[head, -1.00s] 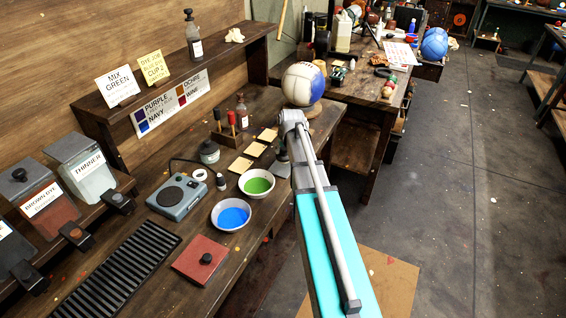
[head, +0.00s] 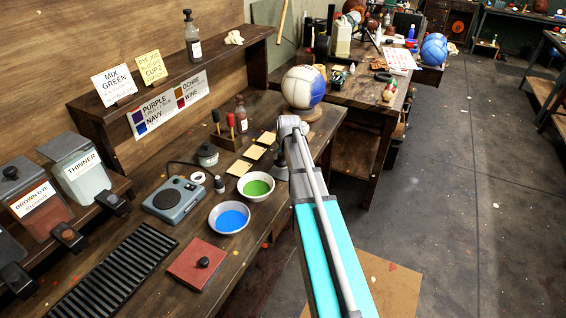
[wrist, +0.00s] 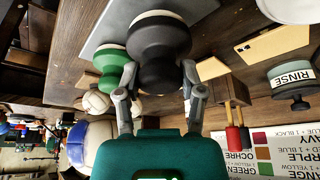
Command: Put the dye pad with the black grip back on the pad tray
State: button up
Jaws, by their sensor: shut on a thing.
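The dye pad with the black grip (wrist: 160,50) has a dark round body and a pale rim. In the wrist view, which is upside down, my gripper (wrist: 160,76) is shut on its grip. The pad is at the grey pad tray (wrist: 106,28); I cannot tell whether it touches the tray. A pad with a green grip (wrist: 112,76) is beside it on the tray. In the head view my arm hides most of the tray and the gripper.
A green dye bowl (head: 257,187) and a blue dye bowl (head: 229,217) stand close by on the bench. Tan cards (head: 254,153), a tool block (head: 228,139) and a rinse jar (wrist: 292,80) are near. A white and blue ball (head: 302,87) stands behind.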

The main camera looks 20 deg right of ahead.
jog(key=shift+f+b, duration=0.85)
jog(key=shift+f, duration=0.3)
jog(key=shift+f, duration=0.1)
jog(key=o, duration=1)
jog(key=shift+r, duration=0.2)
jog(key=p+v, duration=1.1)
jog(key=v, duration=0.1)
jog(key=shift+s, duration=0.1)
jog(key=shift+a+f, duration=0.1)
jog(key=s+a+g, duration=0.1)
jog(key=s+a, duration=0.5)
jog(key=a, duration=0.1)
jog(key=s+a+f+n+g, duration=0.1)
jog(key=s+a+g, duration=0.1)
jog(key=s+a, duration=0.4)
jog(key=s+a+g, duration=0.1)
jog(key=s+a, duration=0.6)
jog(key=s, duration=0.1)
jog(key=shift+s+a+f+y, duration=0.2)
jog(key=shift+a+y, duration=0.1)
